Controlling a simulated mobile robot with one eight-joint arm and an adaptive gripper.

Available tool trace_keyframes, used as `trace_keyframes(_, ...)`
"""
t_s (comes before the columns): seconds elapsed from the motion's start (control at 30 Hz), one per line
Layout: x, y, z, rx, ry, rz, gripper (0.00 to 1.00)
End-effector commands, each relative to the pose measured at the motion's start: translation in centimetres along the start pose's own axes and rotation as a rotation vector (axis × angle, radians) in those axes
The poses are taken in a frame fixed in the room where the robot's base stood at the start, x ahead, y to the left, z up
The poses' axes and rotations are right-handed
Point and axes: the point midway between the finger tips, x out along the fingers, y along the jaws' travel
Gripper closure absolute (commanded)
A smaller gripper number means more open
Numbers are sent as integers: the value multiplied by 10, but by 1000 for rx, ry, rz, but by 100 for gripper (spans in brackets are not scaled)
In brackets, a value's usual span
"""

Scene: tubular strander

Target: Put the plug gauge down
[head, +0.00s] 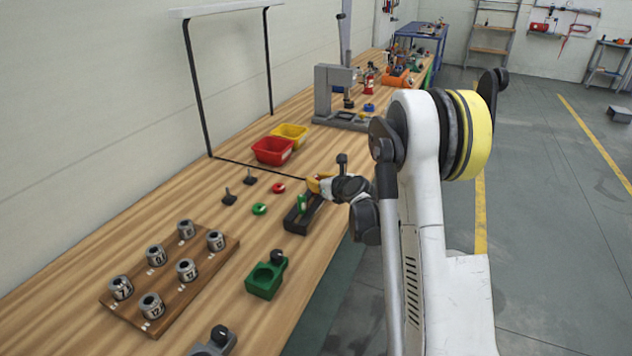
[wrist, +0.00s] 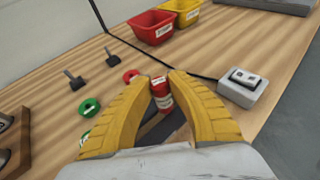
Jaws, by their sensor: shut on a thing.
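My gripper (head: 316,185) is shut on the plug gauge; its yellow fingers (wrist: 161,76) close around it in the wrist view. The gauge's red part (wrist: 161,97) with a pale label and a silvery top shows between the fingers. A long dark holder (head: 293,221) lies below and in front of my gripper in the head view. A green upright piece (head: 302,203) shows over the holder; I cannot tell whether it belongs to the held gauge. Part of the holder shows between the fingers in the wrist view, and whether the gauge touches it is hidden.
A green ring (head: 259,208) and red ring (head: 278,187) lie left of the holder, near two dark pegs (head: 229,197). Red (head: 272,151) and yellow bins stand behind. A wooden board (head: 200,275) with several marked rings and a green block (head: 267,277) are nearer.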

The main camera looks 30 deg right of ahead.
Motion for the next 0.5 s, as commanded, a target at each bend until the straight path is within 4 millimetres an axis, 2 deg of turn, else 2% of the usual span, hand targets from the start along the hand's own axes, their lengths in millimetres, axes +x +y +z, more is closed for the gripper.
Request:
trace_keyframes(0.17,2,0,-4,0,0,0,100)
trace_keyframes(0.2,1,0,-3,0,0,0,68)
trace_keyframes(0.23,1,0,-2,0,0,0,60)
trace_keyframes(0.5,1,0,-2,0,0,0,60)
